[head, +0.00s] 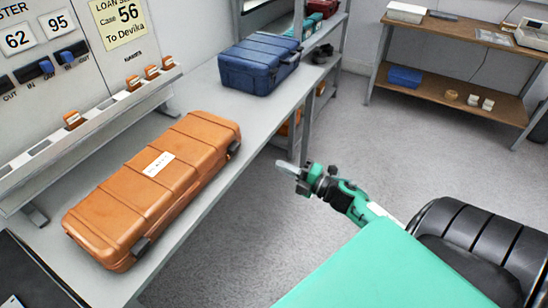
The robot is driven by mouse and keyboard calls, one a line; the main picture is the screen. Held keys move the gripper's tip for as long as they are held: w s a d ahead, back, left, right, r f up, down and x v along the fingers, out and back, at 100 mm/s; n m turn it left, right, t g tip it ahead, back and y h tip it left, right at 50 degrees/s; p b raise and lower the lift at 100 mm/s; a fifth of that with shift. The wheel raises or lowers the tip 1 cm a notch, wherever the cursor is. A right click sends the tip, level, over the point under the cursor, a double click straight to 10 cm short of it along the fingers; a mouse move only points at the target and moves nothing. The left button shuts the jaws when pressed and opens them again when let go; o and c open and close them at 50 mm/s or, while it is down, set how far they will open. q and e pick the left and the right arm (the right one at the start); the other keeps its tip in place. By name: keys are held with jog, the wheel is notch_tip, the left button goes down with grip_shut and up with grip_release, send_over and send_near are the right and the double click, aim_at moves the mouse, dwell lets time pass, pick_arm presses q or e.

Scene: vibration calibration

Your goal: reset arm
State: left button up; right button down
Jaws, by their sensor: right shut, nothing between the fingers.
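My right gripper (290,172) is in the middle of the head view, over the grey floor just off the right side of the workbench. It is shut and empty, with its fingers pointing left toward the bench edge. My right arm runs from it to the lower right, partly behind a green panel. A long orange case (190,150) lies closed on the bench, left of the gripper and apart from it. A blue case (262,60) sits closed farther back on the bench. My left gripper is not in view.
The grey workbench (200,225) runs along the wall at left. A board (50,75) with numbers and orange tags stands behind it. A black chair (470,240) is at the lower right. A wooden shelf table (450,50) stands at the back right. The floor (345,130) between is clear.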

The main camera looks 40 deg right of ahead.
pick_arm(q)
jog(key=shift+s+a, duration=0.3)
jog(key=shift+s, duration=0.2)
pick_arm(e)
jog(key=shift+s+d, duration=0.15)
jog(key=shift+s, duration=0.25)
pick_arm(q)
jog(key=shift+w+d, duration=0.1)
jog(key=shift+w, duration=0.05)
